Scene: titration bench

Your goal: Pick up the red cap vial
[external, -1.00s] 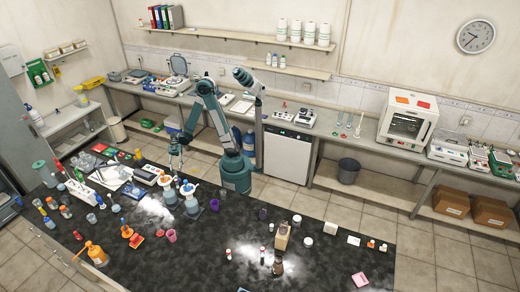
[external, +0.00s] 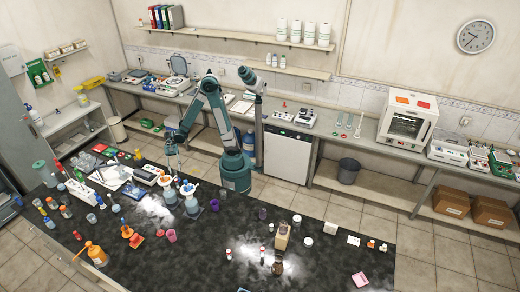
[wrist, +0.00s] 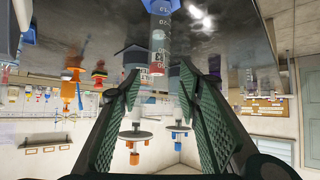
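In the external view, small white vials with what look like red caps stand on the black bench: one vial (external: 228,254) at the front and another vial (external: 271,227) farther back to its right. Which one is the red cap vial I cannot tell at this size. In the wrist view, my gripper (wrist: 160,80) shows two green ridged fingers spread apart. A graduated clear cylinder (wrist: 158,42) shows beyond the gap; nothing is clearly held.
The wrist view appears upside down. Orange bottles (external: 95,252), cups and racks crowd the bench's left side. A wooden block (external: 282,237) and a brown bottle (external: 278,266) stand near the vials. The bench's front middle is mostly clear.

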